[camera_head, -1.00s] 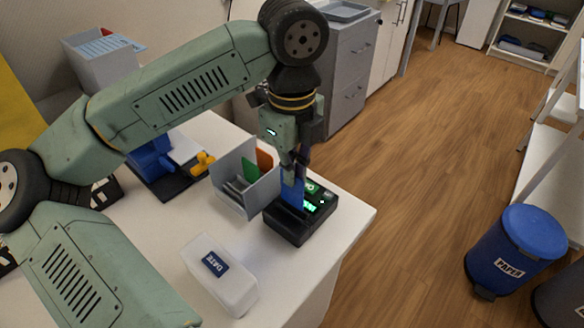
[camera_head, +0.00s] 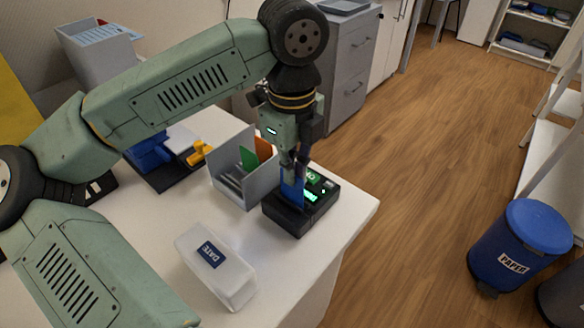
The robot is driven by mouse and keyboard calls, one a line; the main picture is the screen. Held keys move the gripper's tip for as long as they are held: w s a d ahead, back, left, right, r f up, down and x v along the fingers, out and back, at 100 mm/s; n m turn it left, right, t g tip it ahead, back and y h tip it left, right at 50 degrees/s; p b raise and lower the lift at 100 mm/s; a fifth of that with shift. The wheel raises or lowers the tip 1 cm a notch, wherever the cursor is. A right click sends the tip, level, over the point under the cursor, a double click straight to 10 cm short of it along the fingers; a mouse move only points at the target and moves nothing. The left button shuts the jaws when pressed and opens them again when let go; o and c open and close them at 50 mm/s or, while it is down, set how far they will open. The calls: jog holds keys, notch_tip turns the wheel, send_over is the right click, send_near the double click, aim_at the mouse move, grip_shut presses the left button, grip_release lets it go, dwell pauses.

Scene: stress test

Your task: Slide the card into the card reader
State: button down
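The card reader (camera_head: 287,220) is a black box with green lit markings on its top, near the right edge of the white table. A blue card (camera_head: 292,190) stands upright at the reader's left part. Its lower edge meets the reader's top; I cannot tell how deep it sits in a slot. My gripper (camera_head: 297,168) points down above the reader, shut on the card's upper part. The fingers hide part of the card.
A grey bin (camera_head: 246,190) with an orange and a green card stands just left of the reader. A white box labelled DATE (camera_head: 225,275) lies in front. A blue and black device (camera_head: 165,165) sits farther left. The table edge is close on the right.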

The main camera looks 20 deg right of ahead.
jog(key=shift+f+b, duration=0.85)
jog(key=shift+f, duration=0.15)
jog(key=c, duration=2.3)
grip_release()
jog(key=o, duration=0.6)
jog(key=shift+r, duration=0.1)
notch_tip(320, 180, up, 12)
jog(key=shift+f, duration=0.1)
